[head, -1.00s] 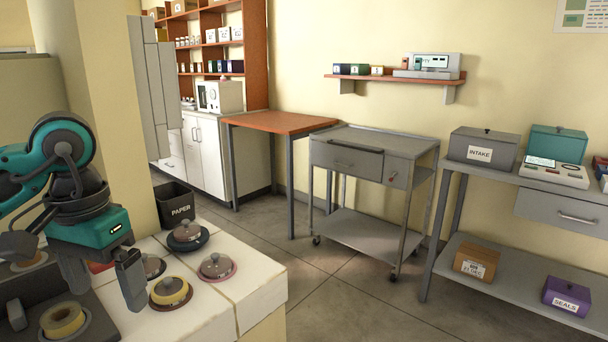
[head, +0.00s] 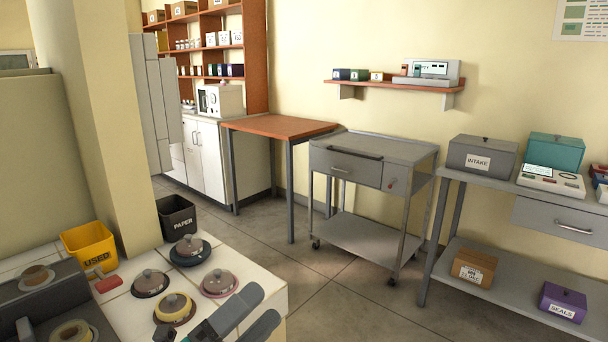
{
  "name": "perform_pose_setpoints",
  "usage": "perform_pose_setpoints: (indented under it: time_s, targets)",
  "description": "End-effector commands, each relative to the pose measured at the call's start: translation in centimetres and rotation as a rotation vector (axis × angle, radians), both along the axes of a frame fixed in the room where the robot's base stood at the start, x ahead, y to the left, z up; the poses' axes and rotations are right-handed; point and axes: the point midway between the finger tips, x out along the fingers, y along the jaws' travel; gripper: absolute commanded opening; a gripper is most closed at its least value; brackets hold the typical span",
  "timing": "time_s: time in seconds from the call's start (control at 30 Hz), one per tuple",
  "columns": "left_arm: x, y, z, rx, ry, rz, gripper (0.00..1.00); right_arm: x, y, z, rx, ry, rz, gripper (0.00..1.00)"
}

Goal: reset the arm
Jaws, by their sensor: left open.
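My left gripper (head: 265,310) shows at the bottom edge, at the front right corner of the white tiled counter (head: 125,310). Its grey fingers point up and to the right, with a small teal part behind them. It is open and I see nothing between the fingers. Most of the left arm is below the picture. My right gripper is not in view.
A yellow USED bin (head: 90,245) stands behind. A grey cart (head: 372,160) stands across open floor (head: 350,300).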

Motion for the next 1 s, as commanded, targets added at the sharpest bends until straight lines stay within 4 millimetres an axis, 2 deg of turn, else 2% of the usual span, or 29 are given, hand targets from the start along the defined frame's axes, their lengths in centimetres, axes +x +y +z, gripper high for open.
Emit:
perform_pose_setpoints:
  time_s: [0.03,0.1,0.17,0.2,0.3,0.43,0.5,0.6,1.0]
  targets:
    - [0.3,1.5,-2.4,-0.130,0.220,0.051,0.96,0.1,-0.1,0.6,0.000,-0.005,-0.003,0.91]
    - [0.2,3.7,-6.4,-0.318,0.509,0.128,0.96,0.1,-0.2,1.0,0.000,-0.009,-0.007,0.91]
    - [-0.6,5.6,-10.2,-0.489,0.749,0.200,0.96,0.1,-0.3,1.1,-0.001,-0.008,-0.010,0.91]
    - [-1.6,6.7,-12.9,-0.601,0.899,0.253,0.96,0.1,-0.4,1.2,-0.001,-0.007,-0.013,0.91]
    - [-4.9,8.8,-18.5,-0.849,1.197,0.375,0.96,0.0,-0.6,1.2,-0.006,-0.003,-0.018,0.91]
    - [-9.2,10.3,-23.3,-1.085,1.444,0.506,0.96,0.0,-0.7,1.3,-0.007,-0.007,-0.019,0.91]
    - [-10.8,10.6,-24.8,-1.166,1.521,0.554,0.96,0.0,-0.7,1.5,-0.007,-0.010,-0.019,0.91]
    - [-12.1,10.9,-25.9,-1.229,1.577,0.592,0.96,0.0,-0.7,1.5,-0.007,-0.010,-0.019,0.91]
    - [-12.3,10.9,-26.0,-1.238,1.584,0.597,0.96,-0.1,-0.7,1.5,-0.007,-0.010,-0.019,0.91]
